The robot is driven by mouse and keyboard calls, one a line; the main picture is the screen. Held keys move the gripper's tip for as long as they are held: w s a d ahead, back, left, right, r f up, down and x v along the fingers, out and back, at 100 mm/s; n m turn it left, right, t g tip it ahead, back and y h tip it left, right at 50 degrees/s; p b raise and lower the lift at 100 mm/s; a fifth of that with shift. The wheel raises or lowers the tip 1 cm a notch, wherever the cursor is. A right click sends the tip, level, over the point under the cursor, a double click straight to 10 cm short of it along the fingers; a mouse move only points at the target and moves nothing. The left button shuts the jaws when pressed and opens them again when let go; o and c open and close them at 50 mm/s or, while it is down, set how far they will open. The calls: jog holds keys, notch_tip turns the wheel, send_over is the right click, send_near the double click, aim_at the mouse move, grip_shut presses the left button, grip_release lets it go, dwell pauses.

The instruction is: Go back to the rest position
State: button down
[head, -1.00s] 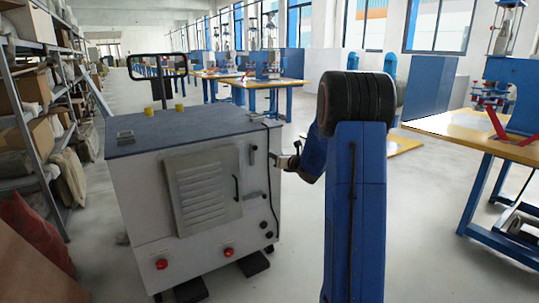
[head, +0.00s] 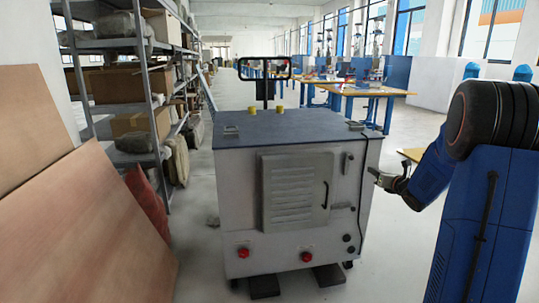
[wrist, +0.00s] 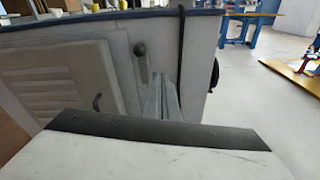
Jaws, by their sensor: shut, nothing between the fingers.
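My gripper (head: 390,180) is beside the right side of a grey cabinet (head: 235,205) in the head view. It is small there, near the cabinet's lever handle. In the wrist view my gripper (wrist: 163,100) has its fingers together, with nothing between them. The cabinet (wrist: 200,62) fills the left and middle of the wrist view, with its dark lever (wrist: 140,48) just beyond the fingertips. I cannot tell the exact gap between fingers and cabinet. My blue arm stands at the right of the head view.
Shelving (head: 146,75) with boxes and sacks lines the left. Brown boards (head: 85,225) lean at the near left. A blue-legged worktable (head: 362,93) stands behind the cabinet to the right. Open floor (head: 200,270) shows left of the cabinet.

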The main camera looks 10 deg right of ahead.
jog(key=s+a+r+m+g+h, duration=0.2)
jog(key=s+a+r+m, duration=0.1)
jog(key=s+a+m, duration=0.45)
jog(key=s+a+r+m+g+h, duration=0.25)
jog(key=s+a+m, duration=0.25)
jog(key=s+m, duration=0.4)
jog(key=s+a+f+m+g+y, duration=0.1)
jog(key=s+a+m, duration=0.4)
jog(key=s, duration=0.5)
jog(key=s+a+f+m+g+y, duration=0.2)
jog(key=s+a+f+m+g, duration=0.2)
jog(key=s, duration=0.7)
jog(key=s+a+f+m+g+y, duration=0.1)
jog(key=s+a+f+m+g, duration=0.1)
jog(key=s+a+m, duration=0.6)
jog(key=s+a+f, duration=0.1)
jog(key=s, duration=0.2)
jog(key=shift+s+a, duration=0.25)
jog(key=shift+w+f+m, duration=0.1)
jog(key=shift+m, duration=0.15)
